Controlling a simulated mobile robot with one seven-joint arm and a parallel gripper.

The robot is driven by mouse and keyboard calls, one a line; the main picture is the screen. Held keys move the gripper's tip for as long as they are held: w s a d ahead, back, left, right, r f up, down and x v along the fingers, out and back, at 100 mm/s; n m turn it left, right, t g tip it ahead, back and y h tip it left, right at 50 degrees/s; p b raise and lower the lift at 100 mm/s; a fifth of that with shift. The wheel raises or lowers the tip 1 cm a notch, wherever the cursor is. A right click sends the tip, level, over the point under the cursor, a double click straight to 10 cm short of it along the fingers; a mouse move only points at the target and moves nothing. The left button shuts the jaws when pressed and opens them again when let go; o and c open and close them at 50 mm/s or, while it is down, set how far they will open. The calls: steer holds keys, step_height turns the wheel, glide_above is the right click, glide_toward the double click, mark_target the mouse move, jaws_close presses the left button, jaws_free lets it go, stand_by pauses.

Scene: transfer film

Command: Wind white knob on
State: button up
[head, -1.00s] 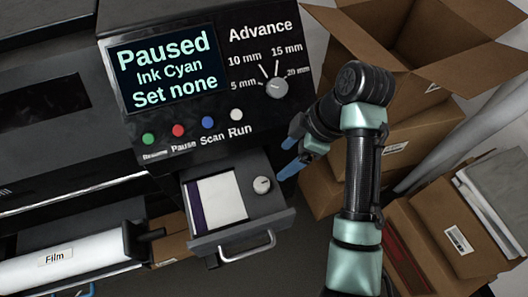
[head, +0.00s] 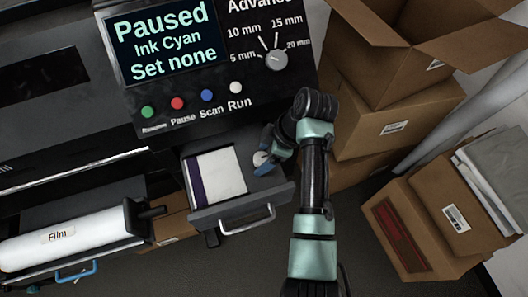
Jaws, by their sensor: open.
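The white knob (head: 260,158) sits at the right of the pulled-out drawer (head: 236,207), beside a white panel with a purple strip. My gripper (head: 265,154) is open, with its blue fingers at the knob, one on its far side and one on its near side. The gripper partly covers the knob, and I cannot tell whether the fingers touch it. The screen (head: 160,42) above reads "Paused", "Ink Cyan", "Set none".
A grey Advance dial (head: 276,60) and several coloured buttons are on the panel above the drawer. The drawer has a metal handle (head: 247,219). A film roll (head: 62,236) lies at the left. Cardboard boxes (head: 392,128) stand at the right.

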steer(key=shift+s+r, duration=0.1)
steer(key=c, duration=0.3)
jaws_close()
steer(key=shift+m, duration=0.3)
steer(key=shift+a+r+m+t+p, duration=0.1)
steer(key=shift+m+t+p, duration=0.5)
steer(key=shift+m+p, duration=0.5)
steer(key=shift+m+t+h+p, duration=0.4)
steer(key=shift+m+t+p, duration=0.15)
steer(key=shift+m, duration=0.95)
steer(key=shift+o, duration=1.5)
jaws_free()
